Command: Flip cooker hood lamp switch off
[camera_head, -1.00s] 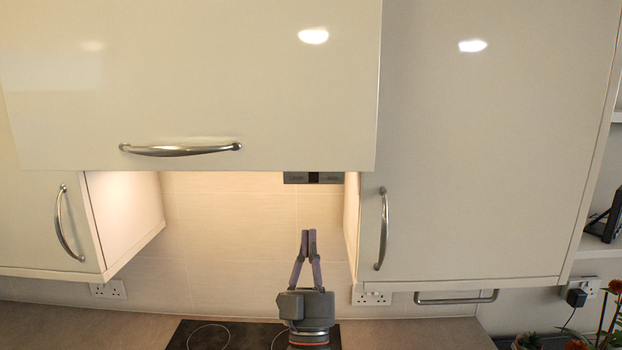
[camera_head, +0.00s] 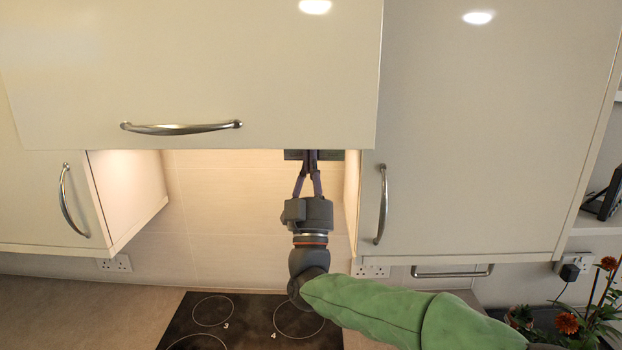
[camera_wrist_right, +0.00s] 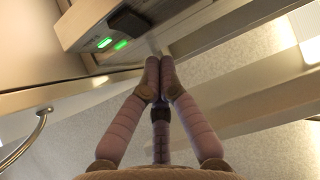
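The dark switch panel (camera_head: 331,155) of the cooker hood shows under the lower edge of the hood cabinet (camera_head: 200,75) in the head view. In the right wrist view the hood panel (camera_wrist_right: 105,30) carries a dark switch (camera_wrist_right: 128,21) and green lit marks (camera_wrist_right: 112,43). The light under the hood is on. My right gripper (camera_head: 310,155) points up with its fingertips at the panel, partly behind the cabinet edge. Its fingertips (camera_wrist_right: 159,62) are together and empty in the wrist view, below the panel. Whether they touch it I cannot tell. My left gripper is not in view.
A black hob (camera_head: 250,322) lies below my right arm. Side cabinets with bar handles (camera_head: 381,205) flank the hood opening. Potted red flowers (camera_head: 567,322) stand at the lower right. The tiled wall (camera_head: 230,215) under the hood is clear.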

